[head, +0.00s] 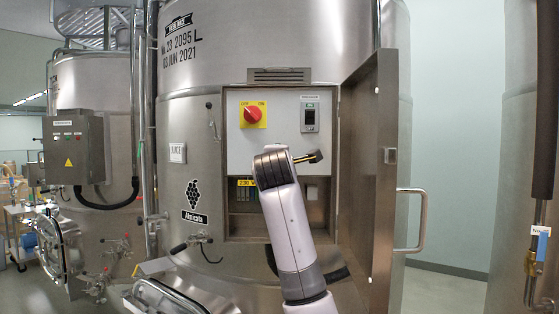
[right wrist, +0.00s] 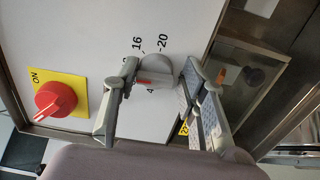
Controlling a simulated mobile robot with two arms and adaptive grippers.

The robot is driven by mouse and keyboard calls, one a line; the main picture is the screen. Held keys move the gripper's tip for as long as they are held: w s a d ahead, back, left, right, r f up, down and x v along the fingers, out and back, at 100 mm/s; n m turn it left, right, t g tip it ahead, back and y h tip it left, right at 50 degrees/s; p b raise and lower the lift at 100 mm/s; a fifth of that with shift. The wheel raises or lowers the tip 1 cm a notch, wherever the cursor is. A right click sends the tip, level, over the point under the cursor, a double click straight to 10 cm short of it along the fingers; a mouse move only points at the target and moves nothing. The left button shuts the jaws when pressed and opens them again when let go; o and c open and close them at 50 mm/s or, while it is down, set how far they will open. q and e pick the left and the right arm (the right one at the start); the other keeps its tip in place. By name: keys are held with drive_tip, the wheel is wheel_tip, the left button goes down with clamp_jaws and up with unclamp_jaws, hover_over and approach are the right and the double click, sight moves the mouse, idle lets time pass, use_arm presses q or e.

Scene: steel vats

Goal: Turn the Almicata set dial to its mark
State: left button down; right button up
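The set dial (right wrist: 153,72) is a grey round knob with a red pointer line, on the white panel of the Almicata vat (head: 200,120). Printed numbers around it include 16 and 20; others are partly hidden by my finger. My right gripper (right wrist: 160,72) has one finger on each side of the knob, very close to it. I cannot tell whether they touch it. In the head view my right arm (head: 290,215) covers the dial, and only a bit of the gripper (head: 314,157) shows. My left gripper is not in view.
A red switch (head: 252,114) on a yellow plate and a small display unit (head: 310,118) sit above on the panel. The open cabinet door (head: 372,170) stands to the right. A lower compartment (right wrist: 245,75) is beside my fingers in the wrist view.

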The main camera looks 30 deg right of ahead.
drive_tip(key=shift+o, duration=1.2)
drive_tip(key=shift+a+r, duration=0.1)
drive_tip(key=shift+s, duration=0.1)
drive_tip(key=v, duration=1.1)
drive_tip(key=shift+s+a, duration=0.25)
